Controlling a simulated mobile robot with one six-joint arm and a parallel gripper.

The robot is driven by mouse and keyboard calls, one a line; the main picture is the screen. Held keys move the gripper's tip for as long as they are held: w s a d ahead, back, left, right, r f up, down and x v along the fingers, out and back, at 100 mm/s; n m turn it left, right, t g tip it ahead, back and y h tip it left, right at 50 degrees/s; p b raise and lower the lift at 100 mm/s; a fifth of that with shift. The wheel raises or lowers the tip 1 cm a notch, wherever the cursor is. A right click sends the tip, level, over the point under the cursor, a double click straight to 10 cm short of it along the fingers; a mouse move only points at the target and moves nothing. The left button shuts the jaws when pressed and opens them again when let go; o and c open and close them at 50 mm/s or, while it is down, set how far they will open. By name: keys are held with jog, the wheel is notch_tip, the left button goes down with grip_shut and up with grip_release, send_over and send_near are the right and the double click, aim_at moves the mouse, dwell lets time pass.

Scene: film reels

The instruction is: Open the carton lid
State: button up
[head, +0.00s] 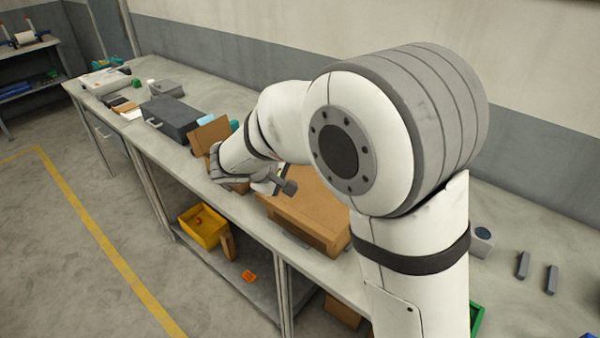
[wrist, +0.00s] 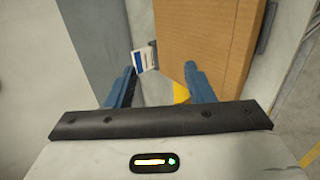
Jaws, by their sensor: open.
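A brown carton (head: 309,213) lies on the workbench in the middle of the head view, its broad top flat and looking closed. My arm hides part of its far and right sides. My gripper (head: 277,184) is beside the carton's left end, near its top. In the wrist view my gripper (wrist: 161,70) is open, with two blue fingers apart and nothing held between them. A broad brown cardboard face (wrist: 208,40) fills the upper right there, close to the right finger; contact cannot be told.
Behind my gripper stands another cardboard piece with a raised flap (head: 210,133). A dark grey case (head: 171,118) is farther left. A yellow bin (head: 203,226) sits on the lower shelf. Two grey bars (head: 537,272) lie on the bench at right. The floor at left is clear.

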jog(key=v, duration=0.5)
jog(key=shift+b, duration=0.35)
jog(key=shift+c, duration=0.3)
